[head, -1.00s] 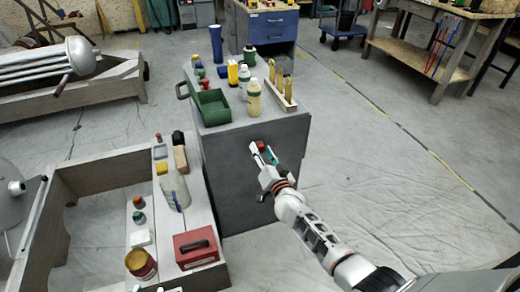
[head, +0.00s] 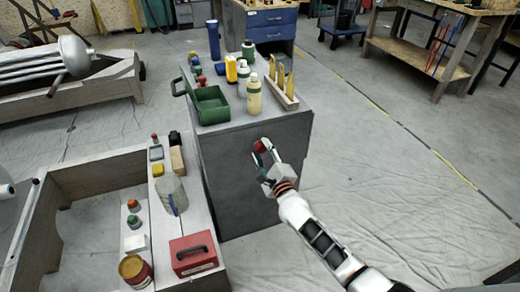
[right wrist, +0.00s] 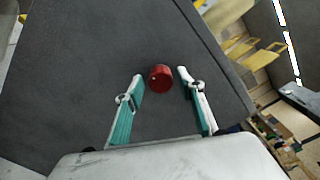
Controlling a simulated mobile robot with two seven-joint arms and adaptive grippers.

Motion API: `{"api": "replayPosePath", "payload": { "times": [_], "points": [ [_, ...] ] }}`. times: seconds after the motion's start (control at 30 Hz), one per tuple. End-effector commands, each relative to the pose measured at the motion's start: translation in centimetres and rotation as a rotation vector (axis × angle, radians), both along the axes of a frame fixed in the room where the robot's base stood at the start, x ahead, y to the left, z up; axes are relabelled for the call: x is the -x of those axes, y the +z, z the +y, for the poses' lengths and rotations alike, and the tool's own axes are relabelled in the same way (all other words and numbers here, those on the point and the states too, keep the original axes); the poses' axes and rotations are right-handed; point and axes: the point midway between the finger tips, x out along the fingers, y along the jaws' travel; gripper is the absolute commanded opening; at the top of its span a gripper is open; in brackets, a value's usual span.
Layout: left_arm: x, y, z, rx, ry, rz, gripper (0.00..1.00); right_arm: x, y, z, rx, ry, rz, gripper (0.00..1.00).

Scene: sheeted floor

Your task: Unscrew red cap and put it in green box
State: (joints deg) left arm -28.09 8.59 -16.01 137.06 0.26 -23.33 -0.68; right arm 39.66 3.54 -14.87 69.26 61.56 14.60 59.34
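The red cap (head: 262,145) shows at the fingertips of my right gripper (head: 265,158), in front of the grey cabinet's side. In the right wrist view the red cap (right wrist: 161,78) sits between the two green and white fingers, with a gap on each side, so the right gripper (right wrist: 160,80) is open. I cannot tell what supports the cap. The green box (head: 212,106) is an open-topped bin on the cabinet top, up and left of the gripper. My left gripper is not in view.
The grey cabinet (head: 240,180) also bears a cream bottle (head: 254,97), a yellow item (head: 231,70) and a rack of brass pieces (head: 285,98). At left stands a wooden crate with a red box (head: 193,254) and a tin (head: 135,270). The floor at right is clear.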

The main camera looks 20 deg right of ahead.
Motion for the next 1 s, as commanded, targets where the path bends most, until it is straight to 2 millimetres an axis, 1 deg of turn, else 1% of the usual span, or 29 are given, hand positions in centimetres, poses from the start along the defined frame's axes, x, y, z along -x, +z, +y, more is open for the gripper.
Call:
{"api": "replayPosePath", "payload": {
  "times": [0.07, 0.17, 0.2, 0.23, 0.3, 0.33, 0.4, 0.5, 0.57, 0.67, 0.8, 1.0],
  "points": [
    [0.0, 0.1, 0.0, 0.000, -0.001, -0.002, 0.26, -0.1, 0.2, 0.0, 0.002, 0.000, -0.002, 0.38],
    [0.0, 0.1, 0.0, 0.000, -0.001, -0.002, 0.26, -0.1, 0.2, 0.0, 0.004, 0.000, -0.002, 0.15],
    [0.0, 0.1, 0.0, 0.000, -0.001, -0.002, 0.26, 0.0, 0.1, 0.0, 0.004, -0.001, -0.001, 0.05],
    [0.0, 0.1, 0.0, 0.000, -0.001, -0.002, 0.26, 0.0, 0.1, 0.0, 0.004, -0.001, -0.001, 0.01],
    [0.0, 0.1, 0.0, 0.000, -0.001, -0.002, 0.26, 0.0, 0.1, 0.0, 0.005, -0.001, -0.001, 0.01],
    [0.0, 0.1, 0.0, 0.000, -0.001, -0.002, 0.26, 0.0, 0.2, 0.0, 0.005, -0.001, -0.002, 0.15],
    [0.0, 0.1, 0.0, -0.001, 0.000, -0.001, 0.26, 0.0, 0.1, 0.0, 0.005, -0.001, -0.002, 0.00],
    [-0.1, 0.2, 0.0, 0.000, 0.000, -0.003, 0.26, 0.0, 0.2, 0.0, 0.014, -0.001, -0.002, 0.00],
    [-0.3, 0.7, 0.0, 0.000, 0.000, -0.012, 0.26, -0.1, 0.4, 0.0, 0.058, -0.001, -0.005, 0.00],
    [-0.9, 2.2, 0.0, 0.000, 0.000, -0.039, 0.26, -0.2, 0.9, 0.0, 0.245, -0.001, -0.015, 0.00],
    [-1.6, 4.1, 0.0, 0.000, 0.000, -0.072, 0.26, -0.2, 1.0, 0.1, 0.568, -0.004, -0.027, 0.00],
    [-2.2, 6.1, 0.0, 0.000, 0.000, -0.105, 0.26, -0.2, 0.8, 0.1, 0.998, -0.006, -0.041, 0.00]
  ]
}}
